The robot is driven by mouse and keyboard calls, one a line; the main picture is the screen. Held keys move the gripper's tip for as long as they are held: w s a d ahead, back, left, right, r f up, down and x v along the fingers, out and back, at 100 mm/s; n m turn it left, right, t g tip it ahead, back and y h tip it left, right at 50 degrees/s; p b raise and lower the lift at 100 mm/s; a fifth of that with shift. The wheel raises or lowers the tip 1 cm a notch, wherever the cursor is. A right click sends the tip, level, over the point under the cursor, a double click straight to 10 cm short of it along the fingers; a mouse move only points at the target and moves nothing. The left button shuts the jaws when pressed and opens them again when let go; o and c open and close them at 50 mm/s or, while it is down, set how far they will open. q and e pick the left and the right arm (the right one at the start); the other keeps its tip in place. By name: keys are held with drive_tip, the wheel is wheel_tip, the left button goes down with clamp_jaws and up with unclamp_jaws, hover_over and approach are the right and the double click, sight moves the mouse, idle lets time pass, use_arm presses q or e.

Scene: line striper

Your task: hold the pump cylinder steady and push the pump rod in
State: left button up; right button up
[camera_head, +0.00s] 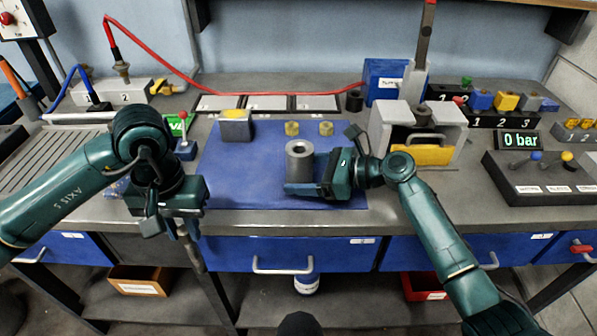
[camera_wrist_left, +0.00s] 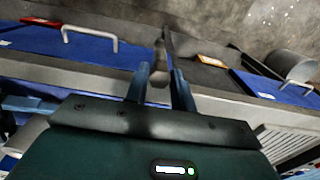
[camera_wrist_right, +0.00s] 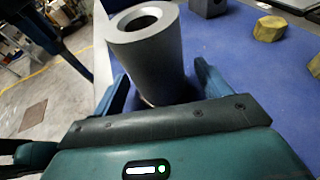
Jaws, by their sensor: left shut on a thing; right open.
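The pump cylinder (camera_head: 299,169), grey with a round hole in its top, stands upright on the blue mat (camera_head: 235,185). My right gripper (camera_head: 304,187) is low at the cylinder, jaws open, one finger on each side. In the right wrist view the cylinder (camera_wrist_right: 148,55) rises between the fingers (camera_wrist_right: 160,92); contact cannot be told. My left gripper (camera_head: 187,232) is at the bench's front edge, left of the mat. It is shut on a slim grey rod (camera_wrist_left: 160,62), seemingly the pump rod, which points downward, well apart from the cylinder. Part of the rod is hidden by the gripper.
Two small yellow nuts (camera_head: 292,128) and a grey block with a yellow top (camera_head: 236,126) stand at the mat's back. A grey fixture with a yellow front plate (camera_head: 421,155) is to the right. Blue drawers (camera_head: 285,255) lie below the bench edge. The mat's left part is clear.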

drive_tip(key=shift+c, duration=0.4)
drive_tip(key=c, duration=0.8)
use_arm(q)
drive_tip(key=shift+r, duration=0.1)
